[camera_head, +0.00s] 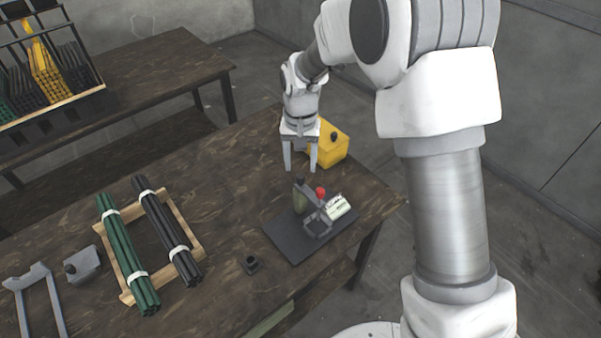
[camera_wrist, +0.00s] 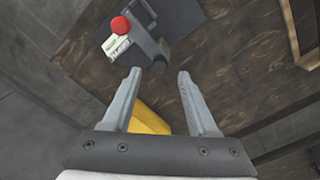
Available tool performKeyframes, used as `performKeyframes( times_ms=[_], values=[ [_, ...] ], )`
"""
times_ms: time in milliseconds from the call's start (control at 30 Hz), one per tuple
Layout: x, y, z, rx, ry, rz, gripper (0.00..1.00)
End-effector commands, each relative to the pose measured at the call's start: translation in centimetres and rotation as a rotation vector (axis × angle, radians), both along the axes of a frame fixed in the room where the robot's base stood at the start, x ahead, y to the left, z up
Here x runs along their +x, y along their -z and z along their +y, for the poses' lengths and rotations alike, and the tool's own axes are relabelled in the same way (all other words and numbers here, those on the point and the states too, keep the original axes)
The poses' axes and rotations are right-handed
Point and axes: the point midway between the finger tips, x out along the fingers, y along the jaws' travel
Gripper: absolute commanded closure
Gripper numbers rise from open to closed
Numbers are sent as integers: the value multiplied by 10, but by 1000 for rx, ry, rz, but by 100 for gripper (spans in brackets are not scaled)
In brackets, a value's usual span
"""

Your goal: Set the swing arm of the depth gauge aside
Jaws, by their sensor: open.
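The red knob also shows in the wrist view (camera_wrist: 121,25), beyond the fingertips. My gripper (camera_head: 300,169) points down, open and empty, behind the device in the head view and apart from it. It also shows open in the wrist view (camera_wrist: 160,73).
A yellow box (camera_head: 330,147) with a black knob stands close to my gripper. A wooden rack (camera_head: 195,228) holds green rods (camera_head: 127,255) and black rods (camera_head: 167,232). A small black piece (camera_head: 250,264) lies left of the plate. The tabletop between rack and plate is mostly clear.

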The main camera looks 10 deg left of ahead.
Motion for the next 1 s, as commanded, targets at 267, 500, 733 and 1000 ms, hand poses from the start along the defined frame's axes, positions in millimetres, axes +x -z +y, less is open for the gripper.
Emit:
performKeyframes(
  times_ms=[267,500,733,1000],
  values=[
    [0,37,0,-1,0,1,41],
    [0,42,0,0,0,-1,41],
    [0,41,0,0,0,0,59],
    [0,41,0,0,0,0,100]
  ],
)
